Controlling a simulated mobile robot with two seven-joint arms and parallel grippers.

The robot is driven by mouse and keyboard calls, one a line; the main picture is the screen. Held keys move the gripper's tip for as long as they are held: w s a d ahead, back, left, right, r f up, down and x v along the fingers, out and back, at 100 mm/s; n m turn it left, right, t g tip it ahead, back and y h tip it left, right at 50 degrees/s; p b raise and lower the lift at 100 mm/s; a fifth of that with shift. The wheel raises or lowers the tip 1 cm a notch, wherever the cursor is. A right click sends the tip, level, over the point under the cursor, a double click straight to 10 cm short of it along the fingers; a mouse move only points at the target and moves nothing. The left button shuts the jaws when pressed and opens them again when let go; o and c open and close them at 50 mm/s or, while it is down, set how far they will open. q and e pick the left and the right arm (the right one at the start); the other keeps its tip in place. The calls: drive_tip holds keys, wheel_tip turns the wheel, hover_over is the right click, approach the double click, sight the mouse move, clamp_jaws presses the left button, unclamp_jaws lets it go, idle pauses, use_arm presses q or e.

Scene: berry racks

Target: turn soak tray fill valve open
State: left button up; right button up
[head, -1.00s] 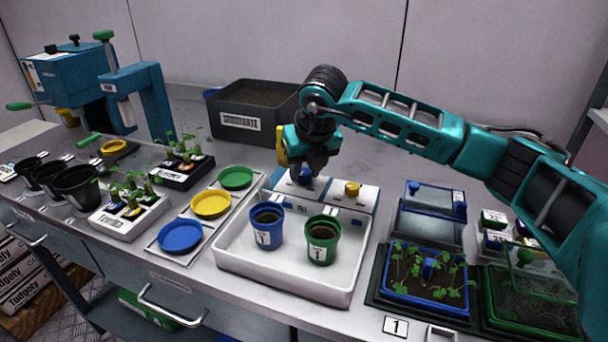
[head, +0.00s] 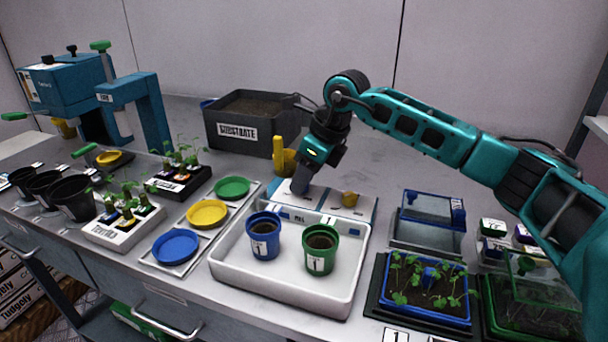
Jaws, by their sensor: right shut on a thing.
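The white soak tray (head: 283,290) stands at the front middle of the bench, with a blue pot (head: 263,245) and a green pot (head: 319,262) upright in it. Behind it is a white valve panel (head: 325,199) with a blue and a yellow knob (head: 349,199). My right gripper (head: 301,187) points down at the left part of the panel, shut on the blue knob, which it mostly hides. How far the knob is turned cannot be seen. My left gripper is not in view.
A dark substrate bin (head: 248,130) stands behind, with a yellow object (head: 279,152) close to my right gripper. Blue, yellow and green dishes (head: 232,187) lie left of the tray. Seedling trays (head: 427,299) stand at the right. Bare bench shows behind the panel.

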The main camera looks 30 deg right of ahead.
drive_tip(key=shift+n, duration=0.4)
drive_tip(key=o, duration=1)
drive_tip(key=shift+o, duration=0.2)
drive_tip(key=shift+r, duration=0.15)
drive_tip(key=p+v, duration=0.1)
drive_tip(key=v, duration=1.1)
drive_tip(key=shift+d+r, duration=0.25)
drive_tip(key=shift+r, duration=0.05)
